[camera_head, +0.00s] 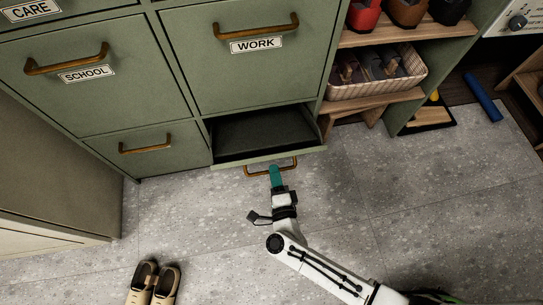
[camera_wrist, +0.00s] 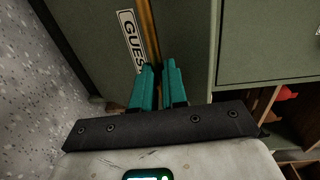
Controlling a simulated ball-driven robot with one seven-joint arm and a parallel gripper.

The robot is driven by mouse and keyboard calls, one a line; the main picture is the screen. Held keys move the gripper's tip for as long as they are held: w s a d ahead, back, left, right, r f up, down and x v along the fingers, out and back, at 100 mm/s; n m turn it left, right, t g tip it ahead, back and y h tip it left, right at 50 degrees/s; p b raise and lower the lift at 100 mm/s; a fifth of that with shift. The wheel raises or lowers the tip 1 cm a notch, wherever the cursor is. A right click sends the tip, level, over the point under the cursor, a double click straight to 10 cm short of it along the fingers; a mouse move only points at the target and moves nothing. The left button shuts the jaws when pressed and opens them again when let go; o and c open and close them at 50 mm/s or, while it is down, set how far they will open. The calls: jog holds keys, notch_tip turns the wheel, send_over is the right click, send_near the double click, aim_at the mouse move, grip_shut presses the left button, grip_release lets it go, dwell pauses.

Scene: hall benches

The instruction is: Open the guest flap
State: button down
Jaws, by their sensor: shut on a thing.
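The guest flap (camera_head: 225,163) is the lower right front of the green cabinet. It stands tilted out at the top, and a dark inside shows behind its upper edge. Its brass handle (camera_head: 290,164) runs along its front. In the wrist view the flap's green face (camera_wrist: 95,40) carries a partly hidden label (camera_wrist: 131,42) reading "GUES", beside the handle (camera_wrist: 149,30). My gripper (camera_head: 275,172) is at the handle's middle. Its teal fingers (camera_wrist: 158,72) are closed around the handle, with the grip itself partly hidden by the fingers.
Shut fronts marked WORK (camera_head: 255,70) and SCHOOL (camera_head: 85,95) are above and to the left. A shoe rack with a basket (camera_head: 375,80) stands at right. Beige shoes (camera_head: 153,284) lie on the grey floor. The floor in front of the flap is clear apart from my arm.

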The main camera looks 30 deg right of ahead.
jog(key=s+a+f+b, duration=0.2)
jog(key=s+f+b, duration=0.4)
jog(key=f, duration=0.7)
jog(key=shift+v, duration=1.05)
jog(key=shift+s+d+f+b, duration=0.1)
jog(key=shift+d+f+b, duration=0.05)
jog(key=shift+b, duration=0.15)
jog(key=c, duration=1.5)
grip_release()
jog(key=o, duration=0.3)
jog(key=shift+o, duration=0.2)
jog(key=p+v, duration=0.1)
jog(key=v, duration=0.9)
jog(key=shift+s+p, duration=0.35)
